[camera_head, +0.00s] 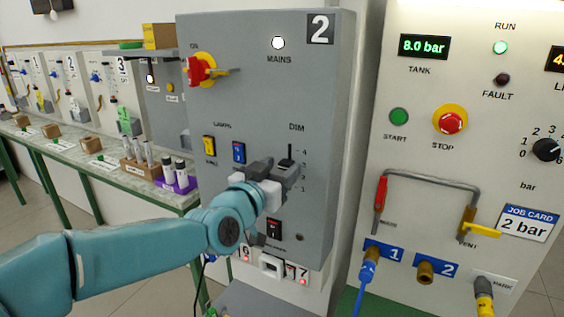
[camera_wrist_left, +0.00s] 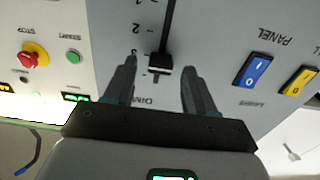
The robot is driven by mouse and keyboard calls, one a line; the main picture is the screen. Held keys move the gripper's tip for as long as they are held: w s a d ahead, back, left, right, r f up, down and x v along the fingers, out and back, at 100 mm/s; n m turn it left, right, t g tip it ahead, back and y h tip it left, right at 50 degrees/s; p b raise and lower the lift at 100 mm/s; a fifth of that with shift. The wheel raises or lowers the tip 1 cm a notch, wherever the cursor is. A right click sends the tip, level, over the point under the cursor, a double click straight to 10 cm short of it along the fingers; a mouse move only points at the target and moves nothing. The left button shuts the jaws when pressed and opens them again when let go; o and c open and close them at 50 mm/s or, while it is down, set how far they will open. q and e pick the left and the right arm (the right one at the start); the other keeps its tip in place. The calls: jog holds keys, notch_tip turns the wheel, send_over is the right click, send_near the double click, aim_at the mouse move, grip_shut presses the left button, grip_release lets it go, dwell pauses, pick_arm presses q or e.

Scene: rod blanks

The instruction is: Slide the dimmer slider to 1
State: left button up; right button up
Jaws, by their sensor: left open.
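The dimmer slider (camera_wrist_left: 159,70) is a small knob with a pale edge on a dark vertical slot in the grey panel (camera_head: 335,110). Its scale beside the slot carries numbers, with 4 at the top and 1 at the bottom in the head view. In the wrist view the knob sits at the slot's end near the DIM label (camera_wrist_left: 150,101), the high-number end. My left gripper (camera_head: 279,170) is open, its fingers (camera_wrist_left: 159,72) one on each side of the knob, with gaps showing. In the head view the gripper hides the lower slot. My right gripper is not in view.
The blue rocker switch (camera_head: 238,152) and yellow rocker switch (camera_head: 209,146) lie left of the gripper. A black switch (camera_head: 274,230) is below it. The red rotary handle (camera_head: 202,70) is higher up. A second panel (camera_head: 400,150) with a pipe stands to the right.

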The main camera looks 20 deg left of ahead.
pick_arm(q)
jog(key=shift+w+d, duration=0.1)
jog(key=shift+w, duration=0.65)
grip_shut()
notch_tip(320, 180, down, 7)
jog(key=b, duration=0.7)
jog(key=shift+r, duration=0.2)
jog(key=shift+c, duration=1.3)
grip_release()
jog(key=shift+f, duration=0.1)
jog(key=shift+o, duration=1.3)
